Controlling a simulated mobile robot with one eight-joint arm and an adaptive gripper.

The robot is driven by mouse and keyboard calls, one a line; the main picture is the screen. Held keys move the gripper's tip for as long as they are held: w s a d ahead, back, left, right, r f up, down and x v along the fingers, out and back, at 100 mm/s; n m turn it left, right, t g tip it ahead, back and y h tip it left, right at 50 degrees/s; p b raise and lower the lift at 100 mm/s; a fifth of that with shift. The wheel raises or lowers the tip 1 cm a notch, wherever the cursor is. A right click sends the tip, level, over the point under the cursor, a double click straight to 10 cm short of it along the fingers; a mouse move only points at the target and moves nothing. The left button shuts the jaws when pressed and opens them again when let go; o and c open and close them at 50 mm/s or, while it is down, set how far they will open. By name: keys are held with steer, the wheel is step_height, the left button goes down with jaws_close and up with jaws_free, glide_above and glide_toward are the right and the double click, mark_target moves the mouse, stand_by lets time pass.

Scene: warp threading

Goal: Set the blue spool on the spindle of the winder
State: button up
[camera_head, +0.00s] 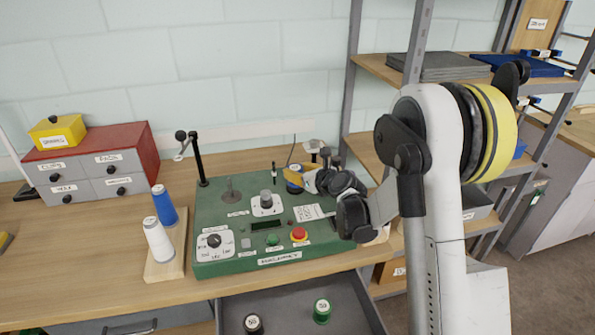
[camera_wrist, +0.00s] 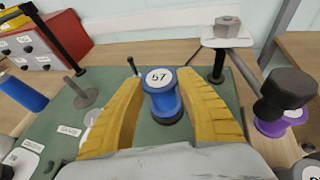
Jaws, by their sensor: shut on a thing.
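A small blue spool (camera_wrist: 162,95) with a white round label reading 57 stands upright between the two yellow fingers of my gripper (camera_wrist: 163,105), which are shut on it. The spool is over the back right of the green winder (camera_wrist: 122,120). In the head view my gripper (camera_head: 301,180) partly hides the blue spool (camera_head: 293,188) at the back right of the winder (camera_head: 225,254). I cannot tell whether a spindle is under or inside the spool. A grey disc with a thin upright pin (camera_head: 231,193) stands at the winder's back left.
A black crank post (camera_head: 199,160) rises at the winder's back left. Blue (camera_head: 164,206) and white (camera_head: 158,241) thread cones stand on a wooden base at left. A purple spool (camera_wrist: 271,127) is right of my gripper. An open drawer (camera_head: 285,305) in front holds black and green spools.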

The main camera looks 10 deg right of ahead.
steer(key=shift+f+b, duration=0.65)
steer(key=shift+f, duration=0.05)
steer(key=o, duration=1.1)
steer(key=shift+o, duration=0.2)
